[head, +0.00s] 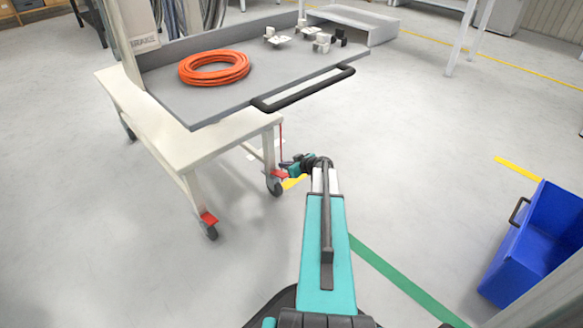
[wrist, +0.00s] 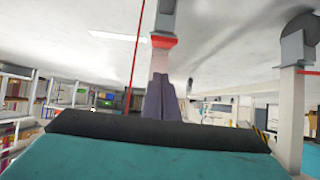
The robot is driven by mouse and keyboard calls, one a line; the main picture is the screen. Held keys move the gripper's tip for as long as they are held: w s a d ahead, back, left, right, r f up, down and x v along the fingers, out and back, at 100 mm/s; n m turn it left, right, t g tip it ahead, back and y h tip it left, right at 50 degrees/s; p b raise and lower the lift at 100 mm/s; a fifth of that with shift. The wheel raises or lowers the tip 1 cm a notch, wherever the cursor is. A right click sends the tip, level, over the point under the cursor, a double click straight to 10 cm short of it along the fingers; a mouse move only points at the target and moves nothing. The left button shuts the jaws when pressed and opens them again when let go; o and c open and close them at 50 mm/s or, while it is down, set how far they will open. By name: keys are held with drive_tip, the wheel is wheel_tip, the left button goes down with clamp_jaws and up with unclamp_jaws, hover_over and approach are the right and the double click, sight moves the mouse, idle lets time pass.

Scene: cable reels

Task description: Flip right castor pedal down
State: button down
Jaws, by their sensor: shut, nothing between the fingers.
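The white cart (head: 165,135) stands at the left in the head view. Its right castor (head: 276,187) has a red pedal (head: 280,174), partly covered by my gripper; I cannot tell its tilt. My gripper (head: 285,164) is shut and empty, low beside this castor, just above and beside the pedal. In the wrist view, which looks upside down, my shut fingers (wrist: 162,98) point towards a red pedal (wrist: 165,41) on a grey castor bracket. Contact cannot be told. The left castor (head: 212,232) also has a red pedal (head: 208,217).
The cart's grey tray (head: 215,105) holds an orange cable coil (head: 214,68) and small white parts. Its black handle (head: 305,88) overhangs near my arm. A thin red cord (head: 281,140) hangs by the gripper. A blue bin (head: 535,245) stands right. The floor between is clear.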

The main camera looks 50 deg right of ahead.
sight(280, 174)
drive_tip(key=f+b, duration=0.1)
drive_tip(key=f, duration=0.1)
drive_tip(key=s+f, duration=0.1)
drive_tip(key=f, duration=0.1)
drive_tip(key=shift+b, duration=0.35)
idle(0.3)
drive_tip(key=shift+f, duration=0.1)
